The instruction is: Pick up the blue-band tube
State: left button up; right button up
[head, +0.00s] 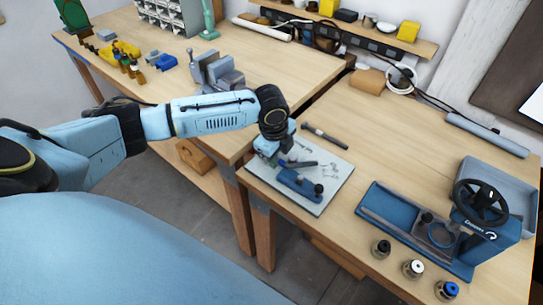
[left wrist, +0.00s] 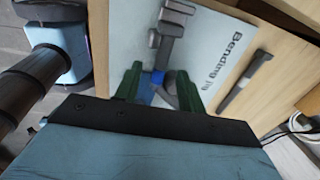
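My left gripper (head: 272,158) is low over the near left part of the white "Bending jig" board (head: 335,170). The band seems to belong to a dark grey tube-like piece (left wrist: 164,40) running away from the fingers. Gaps seem to show on both sides, so the fingers look open. A dark piece (head: 302,163) also shows beside the gripper in the head view. My right gripper is out of view.
A blue jig with a black knob (head: 297,184) lies on the board. A dark hammer-like tool (head: 325,136) lies behind it. A blue machine with a handwheel (head: 482,203) and capped bottles (head: 413,269) stand at right. The back left table holds a vise (head: 215,72).

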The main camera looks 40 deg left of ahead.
pick_arm(q)
jog(key=shift+w+f, duration=0.15)
jog(key=shift+f, duration=0.55)
grip_shut()
